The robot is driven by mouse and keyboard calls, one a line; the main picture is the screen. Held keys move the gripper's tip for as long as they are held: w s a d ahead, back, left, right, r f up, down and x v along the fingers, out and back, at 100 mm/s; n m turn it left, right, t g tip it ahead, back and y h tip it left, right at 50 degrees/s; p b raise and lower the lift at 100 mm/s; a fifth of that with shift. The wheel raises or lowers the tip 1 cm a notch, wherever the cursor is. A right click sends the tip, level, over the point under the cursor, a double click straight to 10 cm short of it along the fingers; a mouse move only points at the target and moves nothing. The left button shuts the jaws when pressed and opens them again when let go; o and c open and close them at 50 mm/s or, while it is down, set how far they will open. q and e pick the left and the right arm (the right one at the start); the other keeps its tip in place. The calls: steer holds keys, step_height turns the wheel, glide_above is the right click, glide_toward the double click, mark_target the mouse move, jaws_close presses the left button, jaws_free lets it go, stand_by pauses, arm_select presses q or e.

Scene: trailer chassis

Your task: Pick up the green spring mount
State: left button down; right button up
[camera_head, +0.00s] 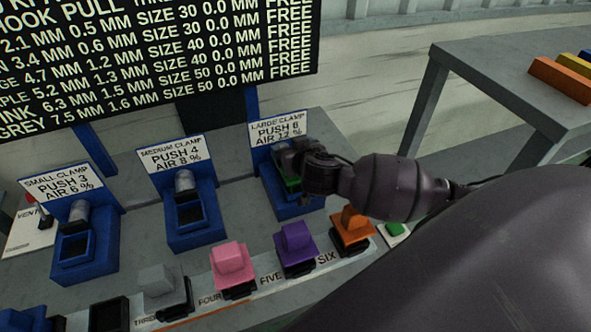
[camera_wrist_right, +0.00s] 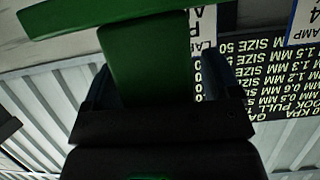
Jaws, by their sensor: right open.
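The green spring mount (camera_head: 292,186) sits at the large clamp (camera_head: 297,208), a blue fixture at the right end of the clamp row, and is mostly hidden by my right gripper. My right gripper (camera_head: 288,163) reaches in from the right, over the clamp. In the right wrist view the green mount (camera_wrist_right: 147,65) shows as a block with a wider green plate across it. It lies between the two dark fingers of my right gripper (camera_wrist_right: 155,85), which are open around it. Whether a finger touches it I cannot tell. My left gripper is not in view.
The medium clamp (camera_head: 196,228) and small clamp (camera_head: 88,262) stand to the left, looking empty. Grey (camera_head: 157,280), pink (camera_head: 232,263), purple (camera_head: 296,243) and orange (camera_head: 351,225) mounts line the front strip. A grey table (camera_head: 490,58) stands at the right.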

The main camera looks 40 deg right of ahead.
steer(key=shift+c, duration=0.5)
jaws_close()
